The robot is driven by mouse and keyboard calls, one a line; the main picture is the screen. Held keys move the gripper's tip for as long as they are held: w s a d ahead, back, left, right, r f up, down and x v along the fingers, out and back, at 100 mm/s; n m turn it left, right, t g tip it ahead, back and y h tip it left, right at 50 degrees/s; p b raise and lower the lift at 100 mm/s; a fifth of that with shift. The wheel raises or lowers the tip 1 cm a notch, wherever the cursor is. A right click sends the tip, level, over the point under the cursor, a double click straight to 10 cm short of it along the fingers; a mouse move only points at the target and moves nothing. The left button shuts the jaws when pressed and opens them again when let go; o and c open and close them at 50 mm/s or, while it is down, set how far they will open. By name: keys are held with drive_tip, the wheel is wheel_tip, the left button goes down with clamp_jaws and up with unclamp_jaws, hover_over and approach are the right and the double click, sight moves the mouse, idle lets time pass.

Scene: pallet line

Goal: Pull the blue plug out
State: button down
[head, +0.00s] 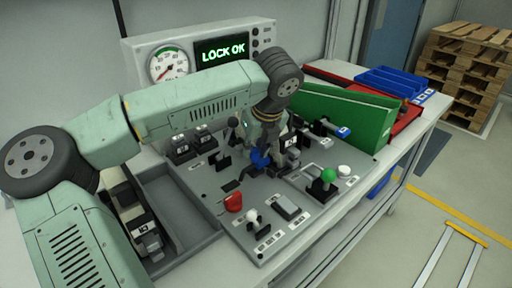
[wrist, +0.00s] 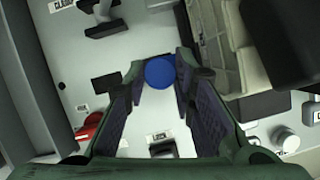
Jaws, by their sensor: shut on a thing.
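The blue plug (head: 260,159) is at the middle of the grey control panel (head: 215,182). In the wrist view its round blue top (wrist: 160,72) sits between my two fingertips. My gripper (head: 262,148) reaches down from above and is shut on the blue plug, with a finger on either side of it. The lower part of the plug and any socket under it are hidden, so I cannot tell whether it is seated or lifted.
Around the plug stand a red knob (head: 233,202), a green-topped knob (head: 328,176), a white-topped lever (head: 251,216) and black levers. A green bin (head: 343,117) stands behind right. A gauge (head: 168,64) and a "LOCK OK" display (head: 222,49) are at the back.

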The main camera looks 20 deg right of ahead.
drive_tip(key=shift+s+a+f+b, duration=0.1)
drive_tip(key=shift+a+f+b, duration=0.15)
drive_tip(key=shift+a+b, duration=0.2)
drive_tip(key=shift+s+a+r+b, duration=0.1)
drive_tip(key=shift+s+a+b, duration=0.1)
drive_tip(key=shift+a+b, duration=0.25)
drive_tip(key=shift+s+a+b, duration=0.15)
drive_tip(key=shift+a+b, duration=0.2)
drive_tip(key=shift+a, duration=0.1)
drive_tip(key=shift+r, duration=0.1)
drive_tip(key=c, duration=1.4)
unclamp_jaws()
drive_tip(key=shift+a, duration=0.1)
drive_tip(key=shift+o, duration=0.3)
drive_tip(key=shift+r, duration=0.1)
